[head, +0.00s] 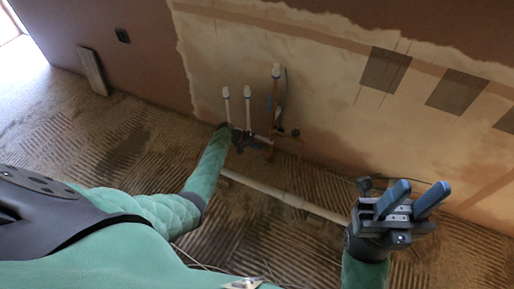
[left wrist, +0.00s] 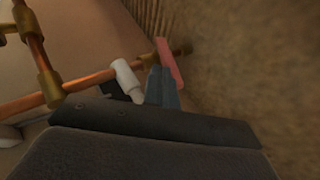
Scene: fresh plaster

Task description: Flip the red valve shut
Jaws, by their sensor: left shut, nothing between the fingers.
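The red valve handle (left wrist: 172,64) shows in the left wrist view as a flat red lever beside the copper pipework, just past my fingertips. My left gripper (left wrist: 161,74) is shut, its blue fingers together with nothing between them. The fingertips are right at the handle and overlap it in the picture; I cannot tell if they touch. In the head view my left gripper (head: 242,139) is low at the wall by the pipes, where the valve is too small or hidden to make out. My right gripper (head: 415,188) is raised at the right, its blue fingers apart and empty.
Copper pipe (left wrist: 88,82) with brass fittings and a white piece (left wrist: 127,76) lie close to my left fingers. White-capped upright pipes (head: 248,105) stand at the wall. A long pale pipe (head: 290,199) lies across the ridged floor. A board (head: 93,72) leans at the far left.

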